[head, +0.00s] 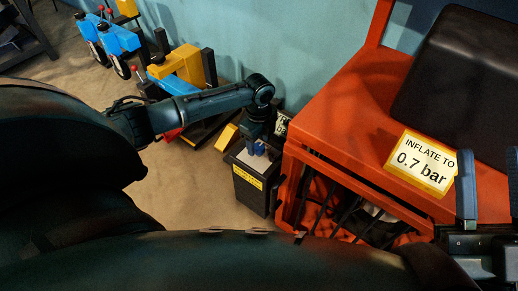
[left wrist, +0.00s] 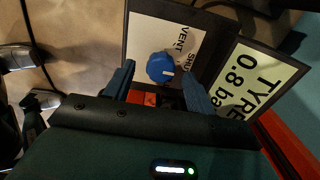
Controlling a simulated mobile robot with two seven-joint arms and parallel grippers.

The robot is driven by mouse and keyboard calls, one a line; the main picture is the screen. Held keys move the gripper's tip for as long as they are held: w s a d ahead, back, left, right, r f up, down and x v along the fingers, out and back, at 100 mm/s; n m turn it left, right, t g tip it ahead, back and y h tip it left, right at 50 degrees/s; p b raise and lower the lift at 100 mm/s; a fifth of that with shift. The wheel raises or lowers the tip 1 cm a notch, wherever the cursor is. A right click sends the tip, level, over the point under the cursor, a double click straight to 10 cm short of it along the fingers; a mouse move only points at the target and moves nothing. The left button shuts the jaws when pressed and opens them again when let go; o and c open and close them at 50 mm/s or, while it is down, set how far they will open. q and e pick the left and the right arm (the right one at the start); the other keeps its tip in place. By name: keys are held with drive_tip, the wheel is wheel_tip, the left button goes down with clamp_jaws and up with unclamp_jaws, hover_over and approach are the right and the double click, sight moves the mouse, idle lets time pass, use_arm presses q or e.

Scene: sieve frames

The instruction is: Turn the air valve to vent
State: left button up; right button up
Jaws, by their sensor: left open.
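The air valve is a round blue knob (left wrist: 161,68) on a white plate (left wrist: 152,36) marked VENT and SHUT. A pale mark on the knob points right in the left wrist view, toward the SHUT lettering. My left gripper (left wrist: 158,72) is open, with one blue finger on each side of the knob and gaps showing. In the head view my left gripper (head: 257,150) points down at the top of a black box (head: 252,190) and mostly hides the knob. My right gripper (head: 489,175) is open and empty at the right edge.
An orange cabinet (head: 350,110) stands right of the box, with a sign (head: 421,162) reading INFLATE TO 0.7 bar and a black case (head: 465,80) on top. Blue and yellow equipment (head: 180,68) stands behind my left arm.

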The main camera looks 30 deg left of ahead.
use_arm(q)
drive_tip(key=shift+f, duration=0.9)
use_arm(e)
drive_tip(key=shift+s+r+n+y, duration=0.1)
drive_tip(key=shift+r+n+y, duration=0.55)
drive_tip(key=shift+n+y, duration=0.15)
use_arm(q)
drive_tip(key=c, duration=1)
drive_tip(key=shift+o, duration=0.2)
drive_tip(key=shift+r, duration=0.1)
use_arm(e)
drive_tip(key=shift+r, duration=0.15)
